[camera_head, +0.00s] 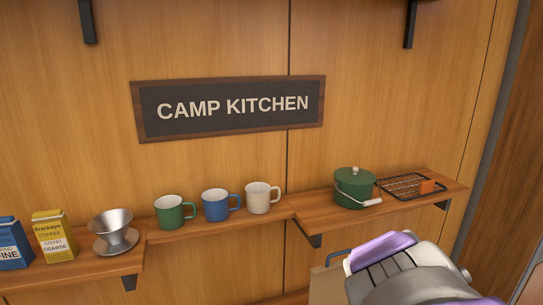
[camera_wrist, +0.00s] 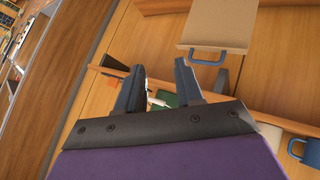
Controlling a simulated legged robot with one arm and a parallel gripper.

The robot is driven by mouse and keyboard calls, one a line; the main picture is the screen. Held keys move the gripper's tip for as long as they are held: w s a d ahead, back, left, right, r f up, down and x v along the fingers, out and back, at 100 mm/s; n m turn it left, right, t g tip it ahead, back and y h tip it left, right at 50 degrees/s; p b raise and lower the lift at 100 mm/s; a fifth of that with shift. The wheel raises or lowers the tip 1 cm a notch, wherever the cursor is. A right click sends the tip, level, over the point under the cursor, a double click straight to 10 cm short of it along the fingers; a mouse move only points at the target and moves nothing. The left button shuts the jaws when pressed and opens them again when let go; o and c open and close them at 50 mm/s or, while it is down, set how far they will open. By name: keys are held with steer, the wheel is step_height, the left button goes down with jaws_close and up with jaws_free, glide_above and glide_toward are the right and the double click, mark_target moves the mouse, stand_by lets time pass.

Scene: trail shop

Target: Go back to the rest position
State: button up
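My gripper (camera_wrist: 159,70) shows in the wrist view with its two dark fingers well apart. Nothing is held between them; the green pot (camera_wrist: 165,98) on the shelf shows behind the gap, partly hidden by my gripper. In the head view my purple and grey arm fills the lower right, in front of and below the right shelf; the fingertips cannot be made out there.
The wall shelf (camera_head: 215,229) bears green, blue (camera_head: 216,205) and white mugs, a metal dripper (camera_head: 113,226) and coffee packs (camera_head: 54,236). On the right are the pot (camera_head: 354,189) and a wire rack (camera_head: 405,186). A tan blue-handled box or panel (camera_head: 326,284) is beside my arm.

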steer(key=s+a+f+g+y+b, duration=0.2)
steer(key=s+a+f+g+b, duration=0.1)
steer(key=s+f, duration=0.7)
steer(key=s+a+f+m+g+y+b, duration=0.1)
steer(key=s+a+f+g+y+b, duration=0.2)
steer(key=s, duration=1.4)
steer(key=a+f+g, duration=0.3)
steer(key=f, duration=0.4)
steer(key=shift+s+a+f+m+g, duration=0.2)
steer(key=shift+f+m+g, duration=0.1)
steer(key=shift+g, duration=0.1)
